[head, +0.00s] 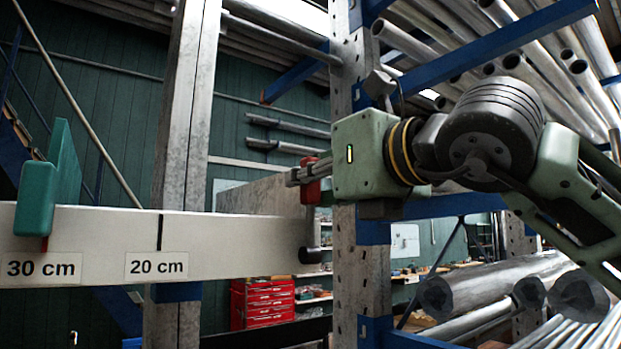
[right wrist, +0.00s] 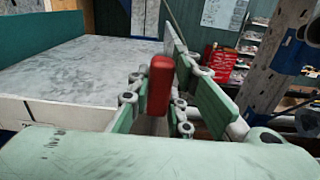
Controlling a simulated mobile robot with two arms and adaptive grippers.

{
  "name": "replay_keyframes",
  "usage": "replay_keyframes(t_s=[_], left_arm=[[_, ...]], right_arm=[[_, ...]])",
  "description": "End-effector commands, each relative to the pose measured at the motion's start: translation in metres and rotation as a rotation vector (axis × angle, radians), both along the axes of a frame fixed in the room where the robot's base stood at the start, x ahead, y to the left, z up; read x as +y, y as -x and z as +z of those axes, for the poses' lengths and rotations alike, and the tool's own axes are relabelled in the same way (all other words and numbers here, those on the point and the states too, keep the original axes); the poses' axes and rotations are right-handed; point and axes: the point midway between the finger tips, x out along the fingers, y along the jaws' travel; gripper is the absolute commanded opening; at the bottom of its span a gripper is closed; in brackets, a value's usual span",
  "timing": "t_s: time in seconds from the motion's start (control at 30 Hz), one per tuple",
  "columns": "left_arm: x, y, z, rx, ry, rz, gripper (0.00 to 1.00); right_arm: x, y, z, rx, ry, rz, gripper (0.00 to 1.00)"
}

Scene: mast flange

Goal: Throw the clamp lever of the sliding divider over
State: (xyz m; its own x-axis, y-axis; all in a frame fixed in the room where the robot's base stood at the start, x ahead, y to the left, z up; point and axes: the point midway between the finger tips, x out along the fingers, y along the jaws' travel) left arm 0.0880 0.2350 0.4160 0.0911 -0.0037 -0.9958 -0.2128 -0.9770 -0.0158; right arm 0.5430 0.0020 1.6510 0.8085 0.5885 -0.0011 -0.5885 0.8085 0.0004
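The sliding divider (head: 62,170) is a teal upright plate on the pale rail, with a red pointer near the 30 cm label. A lever with a red handle (head: 312,192) stands upright at the rail's right end; its grey rod runs down to a black round end (head: 310,255). My right gripper (head: 300,174) is at the red handle, its fingers crossing it. My left gripper is out of view.
The pale rail (head: 225,235) spans the left, with 30 cm and 20 cm labels. A steel post (head: 345,120) with blue arms bearing pipes stands just behind my right gripper. A red tool chest (head: 262,302) is farther back.

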Motion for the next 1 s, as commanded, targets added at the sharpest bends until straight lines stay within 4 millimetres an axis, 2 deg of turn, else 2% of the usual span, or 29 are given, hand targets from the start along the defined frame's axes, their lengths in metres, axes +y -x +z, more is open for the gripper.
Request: replay_keyframes(t_s=[0.1, 1.0], left_arm=[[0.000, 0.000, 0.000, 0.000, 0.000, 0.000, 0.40], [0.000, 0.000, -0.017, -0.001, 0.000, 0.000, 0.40]], right_arm=[[0.000, 0.000, 0.000, 0.000, 0.000, 0.000, 0.06], [-0.013, 0.018, -0.004, 0.002, 0.000, 0.000, 0.06]])
